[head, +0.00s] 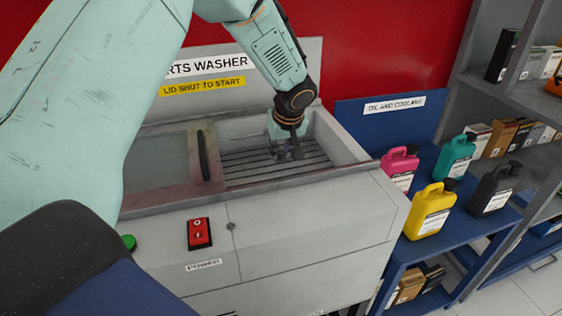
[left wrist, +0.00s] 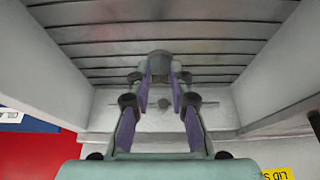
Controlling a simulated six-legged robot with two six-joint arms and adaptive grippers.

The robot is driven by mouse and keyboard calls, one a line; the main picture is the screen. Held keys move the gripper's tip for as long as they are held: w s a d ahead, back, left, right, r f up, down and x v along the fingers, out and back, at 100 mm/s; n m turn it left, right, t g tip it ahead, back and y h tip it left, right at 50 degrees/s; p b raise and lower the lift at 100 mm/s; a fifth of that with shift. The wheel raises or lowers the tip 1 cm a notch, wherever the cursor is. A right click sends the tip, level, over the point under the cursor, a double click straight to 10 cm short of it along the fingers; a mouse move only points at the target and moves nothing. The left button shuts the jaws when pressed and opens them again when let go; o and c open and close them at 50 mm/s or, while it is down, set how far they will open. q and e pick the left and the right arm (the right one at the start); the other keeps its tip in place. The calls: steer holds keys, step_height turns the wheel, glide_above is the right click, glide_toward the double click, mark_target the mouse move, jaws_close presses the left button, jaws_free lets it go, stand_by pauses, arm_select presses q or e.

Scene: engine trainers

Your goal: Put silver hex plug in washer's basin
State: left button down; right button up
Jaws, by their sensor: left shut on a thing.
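The parts washer (head: 300,235) stands in front of me, and its basin (head: 345,150) is open on the right side, with a slatted floor. My left gripper (head: 289,152) reaches down into the basin, just above or at the slats; the exact gap is unclear. In the left wrist view its two fingers (left wrist: 161,78) are closed on a small grey piece, the silver hex plug (left wrist: 160,58), which shows at the fingertips against the slats. In the head view the plug is too small and dark to make out. My right gripper is not in view.
A sliding lid with a dark handle (head: 203,155) covers the basin's left part. A red power switch (head: 199,233) is on the front. Pink, yellow, teal and black jugs stand on a blue shelf (head: 425,250) at right, beside grey shelving (head: 540,95).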

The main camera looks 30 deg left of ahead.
mark_target(279, 156)
arm_select(q)
steer(key=x, duration=0.2)
steer(key=s+x, duration=0.1)
steer(key=x, duration=0.1)
steer(key=shift+w+f+b, duration=0.1)
steer(key=shift+f+b, duration=0.1)
steer(key=shift+b, duration=0.15)
steer(key=shift+d+r, duration=0.25)
steer(key=shift+d, duration=0.2)
steer(key=shift+a+f, duration=0.3)
steer(key=c, duration=1.5)
jaws_free()
steer(key=shift+c, duration=0.2)
steer(key=shift+o, duration=1.3)
steer(key=shift+d, duration=0.15)
steer(key=shift+o, duration=0.4)
steer(key=shift+r, duration=0.1)
